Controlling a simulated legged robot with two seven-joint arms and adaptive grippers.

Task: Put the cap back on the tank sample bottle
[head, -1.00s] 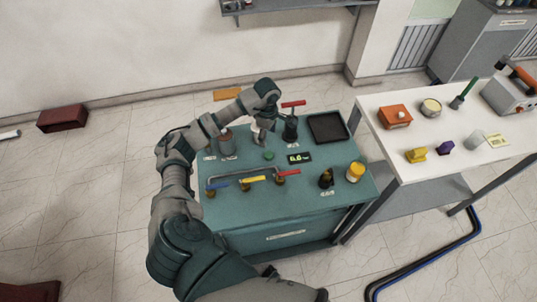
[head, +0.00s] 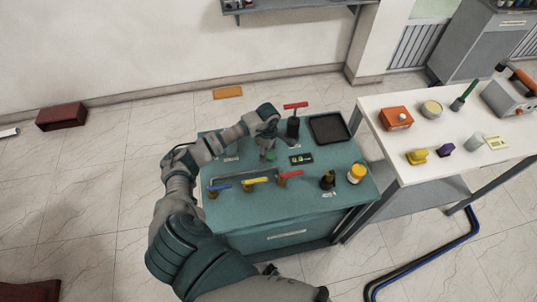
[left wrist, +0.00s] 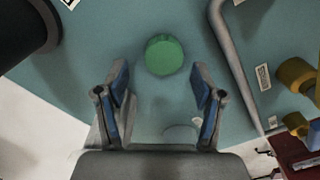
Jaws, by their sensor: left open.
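A small round green cap (head: 270,155) lies on the teal bench top, and it shows clearly in the left wrist view (left wrist: 164,55). My left gripper (head: 266,146) is above the bench close to the cap. In the left wrist view my left gripper (left wrist: 160,82) is open and empty, with the cap just beyond and between its fingertips. A faint clear outline (left wrist: 182,132) shows between the finger bases; I cannot tell what it is. A small dark bottle (head: 328,181) stands at the bench's front right; I cannot read its label. My right gripper is out of view.
A red T-handle (head: 295,106) stands behind the gripper, near a black tray (head: 329,128). A yellow-lidded jar (head: 356,173) stands at the right. A grey pipe (left wrist: 238,62) runs beside the cap.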

